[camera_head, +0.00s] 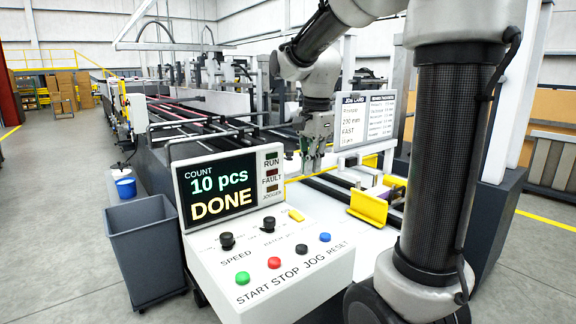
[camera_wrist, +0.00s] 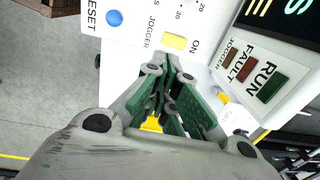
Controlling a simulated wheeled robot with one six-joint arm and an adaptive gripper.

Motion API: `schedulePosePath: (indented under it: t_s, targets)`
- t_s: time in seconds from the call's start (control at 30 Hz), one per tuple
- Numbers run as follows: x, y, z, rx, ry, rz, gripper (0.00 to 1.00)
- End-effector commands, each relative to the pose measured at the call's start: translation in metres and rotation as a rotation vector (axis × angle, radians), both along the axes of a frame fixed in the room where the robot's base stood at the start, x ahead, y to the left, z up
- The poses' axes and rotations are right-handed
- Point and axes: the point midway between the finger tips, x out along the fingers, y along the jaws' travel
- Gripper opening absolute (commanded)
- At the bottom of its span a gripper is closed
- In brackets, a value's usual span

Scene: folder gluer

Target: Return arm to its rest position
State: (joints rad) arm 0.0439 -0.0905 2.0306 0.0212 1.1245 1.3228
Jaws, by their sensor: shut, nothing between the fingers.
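My gripper (camera_head: 314,157) hangs pointing down behind the control console (camera_head: 297,262), to the right of its display, in the head view. In the wrist view its green-padded fingers (camera_wrist: 172,82) are closed together with nothing between them. The fingers are over the console's right side, near the yellow jogger switch (camera_wrist: 175,42). My arm rises from the right foreground and bends over at the top. The display (camera_head: 220,190) reads "COUNT 10 pcs DONE". The RUN, FAULT and JOGGER lamps (camera_head: 271,173) look dark.
Green, red, black and blue buttons (camera_head: 273,262) line the console front. A grey bin (camera_head: 142,250) stands to the left. Yellow guides (camera_head: 369,207) and a job card panel (camera_head: 364,120) are to the right. The machine's rails (camera_head: 185,115) run back. Floor at far left is clear.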

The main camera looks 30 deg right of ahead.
Motion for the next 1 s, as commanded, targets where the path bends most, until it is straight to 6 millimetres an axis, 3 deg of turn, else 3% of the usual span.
schedulePosePath:
  t_s: [0.27,0.37,0.47,0.57,0.7,0.8,1.0]
  targets:
    - [0.0,0.0,0.002,-0.006,-0.004,0.077,0.0]
    - [0.0,0.0,-0.001,-0.022,-0.012,0.245,0.0]
    - [-0.013,0.0,-0.017,-0.039,0.001,0.481,0.0]
    - [-0.041,0.001,-0.023,-0.067,-0.016,0.743,0.0]
    - [-0.095,0.005,-0.026,-0.138,-0.073,1.105,0.0]
    - [-0.132,0.007,-0.03,-0.197,-0.119,1.279,0.0]
    - [-0.176,0.011,-0.031,-0.281,-0.207,1.343,0.0]
